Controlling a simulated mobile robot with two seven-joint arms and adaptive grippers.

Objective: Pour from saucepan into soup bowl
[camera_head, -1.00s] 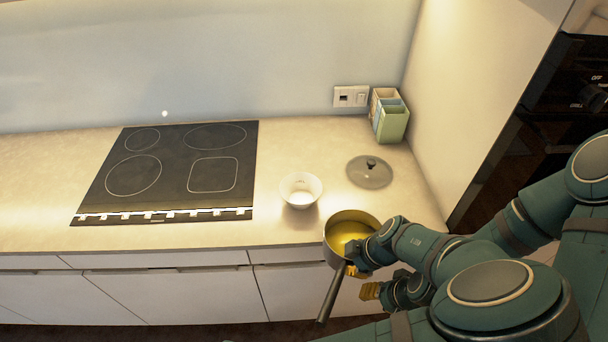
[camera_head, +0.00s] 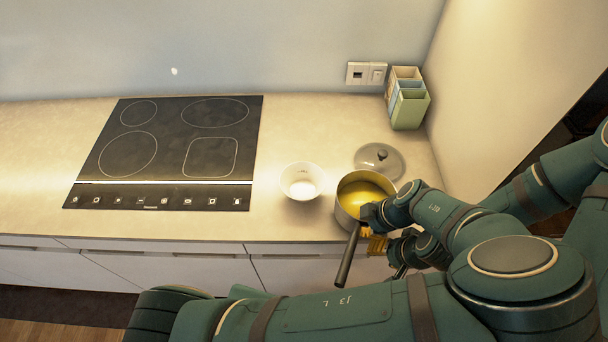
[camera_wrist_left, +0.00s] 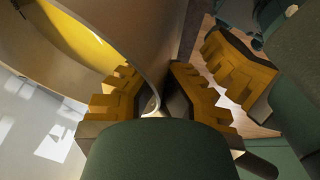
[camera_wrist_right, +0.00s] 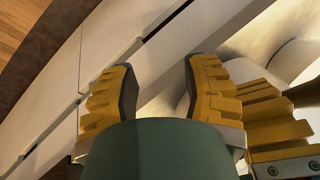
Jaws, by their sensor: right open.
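The saucepan (camera_head: 344,207) is grey with yellow contents and a long dark handle pointing toward me. It is held at the counter's front edge, right of the soup bowl, roughly level. My left gripper (camera_wrist_left: 152,88) is shut on the saucepan's wall near the handle; the pan wall (camera_wrist_left: 125,25) passes between its fingers. The white soup bowl (camera_head: 302,183) stands upright on the counter, just left of the pan and apart from it. My right gripper (camera_wrist_right: 157,80) is open and empty, beside the left one and below the pan, mostly hidden in the head view.
The grey lid (camera_head: 380,157) lies on the counter behind the saucepan. A black hob (camera_head: 165,155) is left of the bowl. Container boxes (camera_head: 408,105) stand at the back right by the wall. Counter (camera_head: 310,130) behind the bowl is free.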

